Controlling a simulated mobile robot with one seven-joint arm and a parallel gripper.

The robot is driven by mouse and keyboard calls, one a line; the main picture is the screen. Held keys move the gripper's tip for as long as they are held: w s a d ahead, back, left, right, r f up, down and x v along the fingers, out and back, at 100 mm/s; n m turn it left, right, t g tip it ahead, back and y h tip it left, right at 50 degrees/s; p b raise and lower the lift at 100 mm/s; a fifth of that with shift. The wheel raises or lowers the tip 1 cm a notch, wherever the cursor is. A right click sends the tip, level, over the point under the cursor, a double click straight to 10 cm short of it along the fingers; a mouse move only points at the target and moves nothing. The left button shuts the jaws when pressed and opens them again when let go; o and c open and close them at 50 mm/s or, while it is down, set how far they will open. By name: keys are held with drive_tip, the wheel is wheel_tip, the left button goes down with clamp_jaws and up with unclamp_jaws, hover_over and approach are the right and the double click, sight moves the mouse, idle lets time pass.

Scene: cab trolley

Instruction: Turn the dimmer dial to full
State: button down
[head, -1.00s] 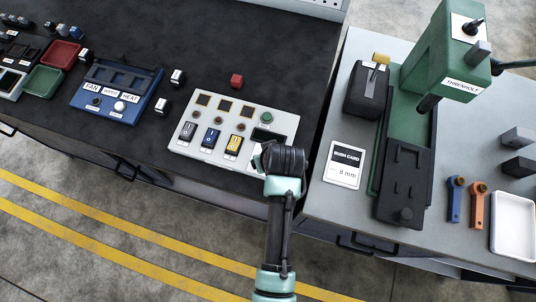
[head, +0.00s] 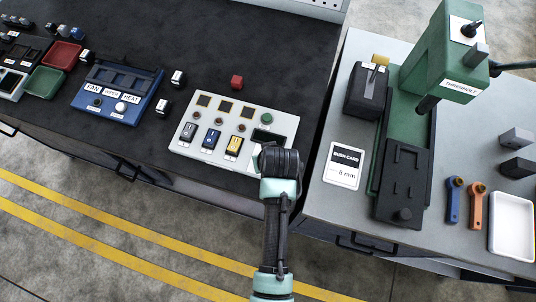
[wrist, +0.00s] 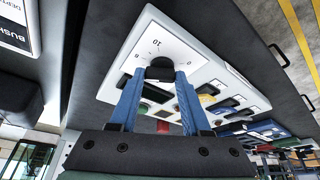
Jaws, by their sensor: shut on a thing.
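A black round dial (wrist: 160,68) sits on the white panel, beside a printed scale with a 10 and 0 marks. The blue fingers of my gripper (wrist: 160,80) are closed on its two sides. The fingers partly cover the dial, and I cannot read its pointer. In the head view, my gripper (head: 279,160) is over the lower right corner of the light control panel (head: 208,158) and hides the dial there. The panel also bears several rocker switches, square lamps, a green button (head: 267,119) and a dark display (head: 265,135).
A red block (head: 237,82) stands behind the panel. A blue fan and heat box (head: 122,110) lies to the left. To the right, across a gap, a grey bench holds a green press (head: 445,60) and a bush card (head: 344,166).

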drive_tip(key=m+p, duration=0.1)
drive_tip(key=m, duration=0.1)
drive_tip(key=m+h, duration=0.1)
drive_tip(key=m, duration=0.1)
drive_tip(key=shift+a+r+h+p, duration=0.1)
drive_tip(key=shift+a+h+p, duration=0.1)
drive_tip(key=shift+h+p, duration=0.15)
drive_tip(key=m+h, duration=0.1)
drive_tip(key=m, duration=0.3)
drive_tip(key=shift+a, duration=0.1)
drive_tip(key=m+h, duration=0.1)
drive_tip(key=m, duration=0.1)
drive_tip(key=m+g+b, duration=0.1)
drive_tip(key=m, duration=0.1)
drive_tip(key=shift+a+h, duration=0.15)
drive_tip(key=shift+h, duration=0.2)
drive_tip(key=shift+w+m+g+h+b, duration=0.1)
drive_tip(key=shift+m+g+h+b, duration=0.4)
drive_tip(key=shift+m, duration=1)
drive_tip(key=shift+c, duration=1.8)
unclamp_jaws()
